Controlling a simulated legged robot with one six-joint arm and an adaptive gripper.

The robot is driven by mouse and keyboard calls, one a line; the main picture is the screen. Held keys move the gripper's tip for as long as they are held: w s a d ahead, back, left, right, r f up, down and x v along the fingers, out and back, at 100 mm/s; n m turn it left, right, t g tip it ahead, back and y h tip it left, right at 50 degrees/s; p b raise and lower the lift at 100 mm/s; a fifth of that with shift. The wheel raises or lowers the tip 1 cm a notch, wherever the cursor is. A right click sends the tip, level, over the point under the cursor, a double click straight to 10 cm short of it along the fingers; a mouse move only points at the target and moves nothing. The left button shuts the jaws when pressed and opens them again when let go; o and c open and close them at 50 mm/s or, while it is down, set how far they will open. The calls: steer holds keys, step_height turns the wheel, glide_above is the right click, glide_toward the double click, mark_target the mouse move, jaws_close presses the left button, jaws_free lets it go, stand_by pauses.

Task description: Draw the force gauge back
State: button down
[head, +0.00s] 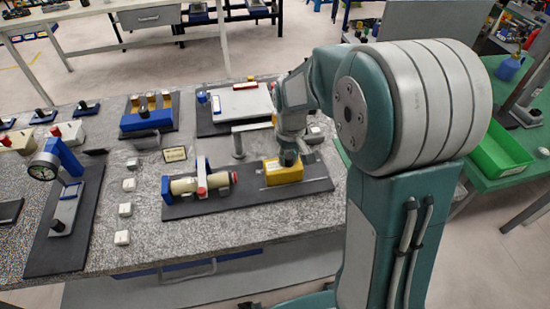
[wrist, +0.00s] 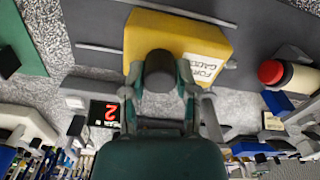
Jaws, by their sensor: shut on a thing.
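The force gauge is a yellow block (head: 280,175) on a dark base plate (head: 240,204) at the front of the speckled bench. In the wrist view the yellow block (wrist: 196,32) carries a white label reading "FORCE GAUGE". My gripper (head: 289,157) is over the block; in the wrist view my gripper (wrist: 160,78) is shut on a dark round knob (wrist: 160,68) on the gauge. The fingers hide part of the knob. Thin rails lie on the plate beside the block.
A grey post with an arm (head: 239,145) stands behind. A green bin (head: 499,152) is at right.

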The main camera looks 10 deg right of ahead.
steer(key=shift+d+f, duration=0.1)
steer(key=shift+d, duration=0.05)
steer(key=shift+c, duration=1.9)
jaws_free()
steer(key=shift+d, duration=0.25)
steer(key=shift+a+r, duration=0.2)
steer(key=shift+r, duration=0.3)
step_height(320, 180, up, 11)
steer(key=shift+d, duration=0.2)
